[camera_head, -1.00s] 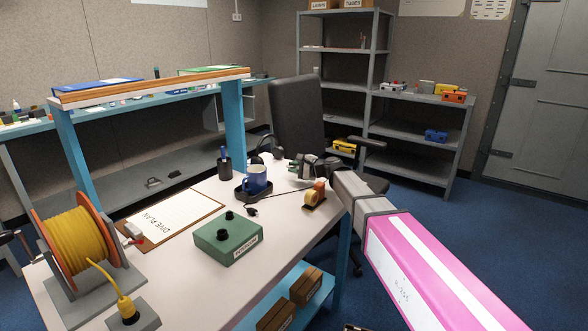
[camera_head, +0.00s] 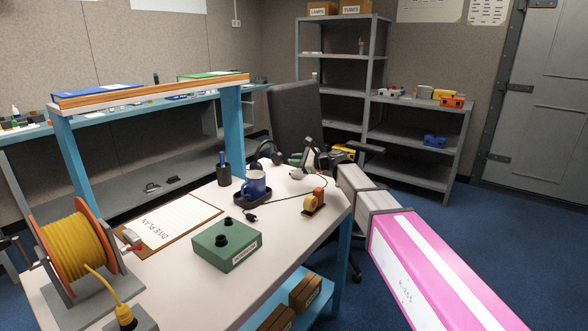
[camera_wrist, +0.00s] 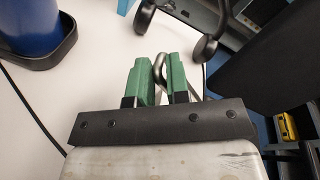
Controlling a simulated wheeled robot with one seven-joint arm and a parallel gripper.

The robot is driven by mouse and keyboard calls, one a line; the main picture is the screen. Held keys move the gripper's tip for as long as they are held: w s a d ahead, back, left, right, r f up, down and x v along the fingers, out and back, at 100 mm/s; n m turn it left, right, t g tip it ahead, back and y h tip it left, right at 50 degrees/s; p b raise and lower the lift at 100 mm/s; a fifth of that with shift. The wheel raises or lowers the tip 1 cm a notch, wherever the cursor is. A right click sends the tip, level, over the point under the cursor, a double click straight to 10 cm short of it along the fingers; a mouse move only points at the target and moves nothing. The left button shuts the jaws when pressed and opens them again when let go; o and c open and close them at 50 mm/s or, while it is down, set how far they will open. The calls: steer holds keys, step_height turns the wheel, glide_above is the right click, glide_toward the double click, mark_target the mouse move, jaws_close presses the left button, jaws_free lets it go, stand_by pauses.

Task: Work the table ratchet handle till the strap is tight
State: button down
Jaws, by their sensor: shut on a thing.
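My gripper (camera_head: 312,160) is at the far right end of the white table (camera_head: 290,250), beside the black office chair. In the wrist view its two green finger pads (camera_wrist: 160,82) are closed around a bent grey metal bar (camera_wrist: 159,66), which looks like the ratchet handle. The bar stands up between the pads and curves over at its top. The rest of the ratchet is hidden behind my gripper. I cannot make out the strap in either view, so its tightness does not show.
A thin black cable crosses the table. A green box (camera_head: 227,244), clipboard (camera_head: 178,224) and yellow cable reel (camera_head: 75,245) stand further left.

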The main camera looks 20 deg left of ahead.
steer(key=w+d+r+m+g+y, duration=0.1)
steer(key=w+d+r+m, duration=0.1)
steer(key=w+r+m, duration=0.2)
steer(key=shift+w+r+m, duration=0.2)
steer(key=shift+w+m, duration=0.9)
steer(key=shift+w, duration=0.3)
steer(key=c, duration=1.2)
jaws_free()
steer(key=shift+w+y, duration=0.1)
steer(key=shift+y, duration=0.2)
steer(key=d, duration=1)
steer(key=shift+s+d+r, duration=0.25)
steer(key=shift+s+d, duration=0.1)
steer(key=shift+d, duration=0.05)
